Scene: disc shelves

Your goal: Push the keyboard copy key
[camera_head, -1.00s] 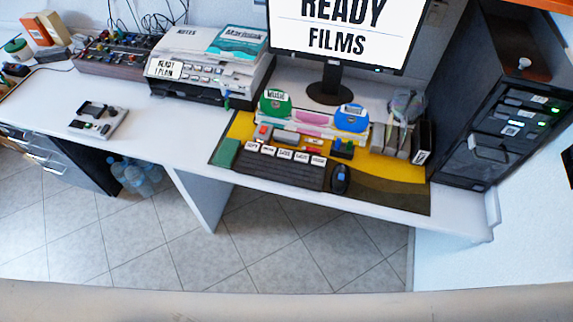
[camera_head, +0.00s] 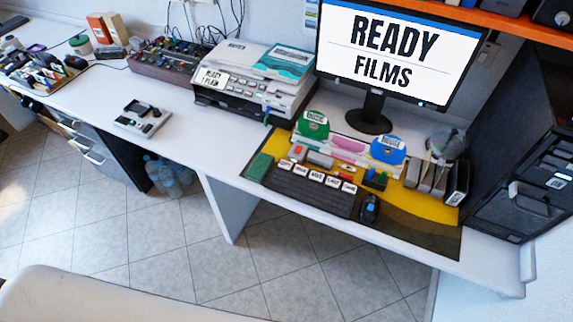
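A black keyboard (camera_head: 308,190) lies on the desk mat near the desk's front edge. Along its back row stand several large white keys with black lettering; the leftmost white key (camera_head: 285,164) has text too small to read surely. I cannot tell for certain which one is the copy key. Neither of my grippers shows in the head view.
Disc holders and a monitor (camera_head: 396,52) stand behind. A printer (camera_head: 252,82) is to the left. A black tower (camera_head: 520,185) borders the right. The floor (camera_head: 270,265) in front is clear.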

